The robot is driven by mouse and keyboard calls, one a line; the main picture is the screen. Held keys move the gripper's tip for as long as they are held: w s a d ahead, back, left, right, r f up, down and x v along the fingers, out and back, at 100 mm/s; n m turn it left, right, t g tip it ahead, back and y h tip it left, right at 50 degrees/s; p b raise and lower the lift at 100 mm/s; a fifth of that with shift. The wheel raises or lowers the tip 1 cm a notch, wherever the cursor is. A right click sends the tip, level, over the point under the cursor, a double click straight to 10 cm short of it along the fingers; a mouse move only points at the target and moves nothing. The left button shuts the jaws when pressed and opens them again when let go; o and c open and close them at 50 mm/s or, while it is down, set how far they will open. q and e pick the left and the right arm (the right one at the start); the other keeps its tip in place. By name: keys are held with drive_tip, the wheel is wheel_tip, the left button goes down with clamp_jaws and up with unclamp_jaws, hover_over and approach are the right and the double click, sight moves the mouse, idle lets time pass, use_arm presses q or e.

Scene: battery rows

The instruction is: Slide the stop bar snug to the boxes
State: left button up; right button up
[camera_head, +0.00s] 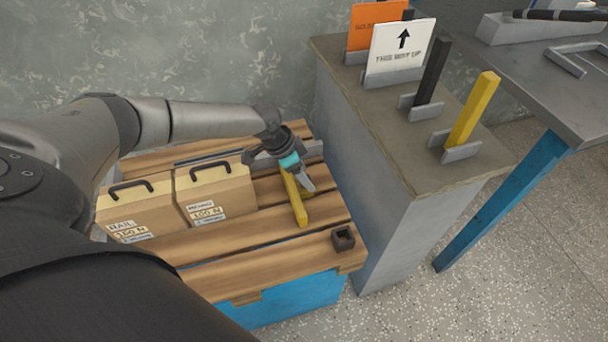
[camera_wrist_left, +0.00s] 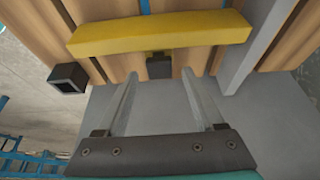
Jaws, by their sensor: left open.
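The stop bar is a yellow bar (camera_head: 296,204) lying across the slats of the wooden pallet (camera_head: 240,243), right of two tan boxes. The left box (camera_head: 137,209) and right box (camera_head: 216,192) stand side by side, each with a dark handle. A strip of bare wood shows between the right box and the bar. My left gripper (camera_head: 300,182) is over the bar, hiding part of it. In the left wrist view its open, empty fingers (camera_wrist_left: 160,76) point at the long side of the bar (camera_wrist_left: 160,34); contact cannot be told. My right gripper is not in view.
A dark square socket (camera_head: 343,238) sits at the pallet's front right corner. A grey rail (camera_head: 209,154) runs behind the boxes. A grey cabinet (camera_head: 385,190) stands close on the right, holding signs and a yellow post (camera_head: 471,110).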

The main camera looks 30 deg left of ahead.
use_arm(q)
clamp_jaws()
idle(0.7)
idle(0.8)
